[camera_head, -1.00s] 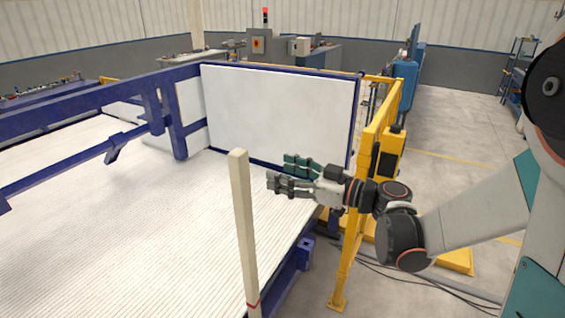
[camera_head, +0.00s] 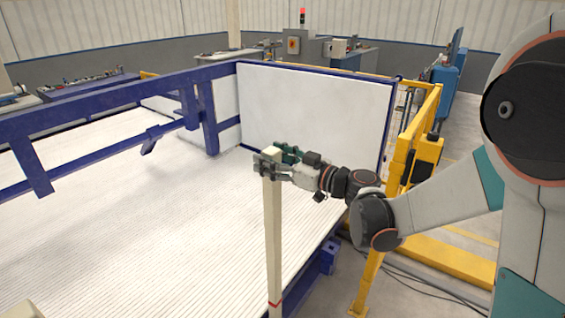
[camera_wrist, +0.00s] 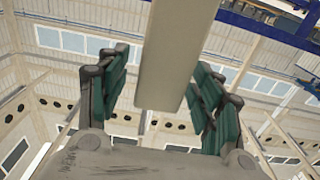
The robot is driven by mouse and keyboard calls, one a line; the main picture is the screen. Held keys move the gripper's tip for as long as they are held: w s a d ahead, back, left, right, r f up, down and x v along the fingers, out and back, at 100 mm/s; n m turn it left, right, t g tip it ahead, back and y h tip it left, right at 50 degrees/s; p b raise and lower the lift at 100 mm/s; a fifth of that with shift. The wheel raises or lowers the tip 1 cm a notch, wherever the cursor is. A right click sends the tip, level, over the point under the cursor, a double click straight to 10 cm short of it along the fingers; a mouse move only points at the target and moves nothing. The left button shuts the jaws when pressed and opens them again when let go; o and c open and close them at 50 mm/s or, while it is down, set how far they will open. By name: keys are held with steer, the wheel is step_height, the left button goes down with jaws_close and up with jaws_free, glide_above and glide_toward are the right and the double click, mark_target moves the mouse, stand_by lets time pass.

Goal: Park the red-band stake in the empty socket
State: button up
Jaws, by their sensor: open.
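The red-band stake (camera_head: 273,240) is a pale upright post at the near edge of the white ribbed bed. Its red band shows low down, near the bottom of the head view. My gripper (camera_head: 270,163) is at the top of the stake, with its fingers on either side of it. In the wrist view the stake (camera_wrist: 176,60) runs between the two open fingers of my gripper (camera_wrist: 165,92), with gaps visible at both sides. The stake's foot is cut off at the frame edge. I cannot make out the empty socket.
A blue frame (camera_head: 90,108) with rails spans the left. A white panel (camera_head: 315,115) stands behind my gripper. A blue bracket (camera_head: 328,258) sits on the bed's edge.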

steer(key=shift+w+a, duration=0.1)
steer(key=shift+a, duration=0.05)
jaws_close()
steer(key=shift+r, duration=0.1)
steer(key=shift+r+p, duration=2.9)
steer(key=shift+r, duration=1.45)
step_height(320, 180, up, 12)
steer(key=p, duration=0.7)
steer(key=shift+p, duration=0.4)
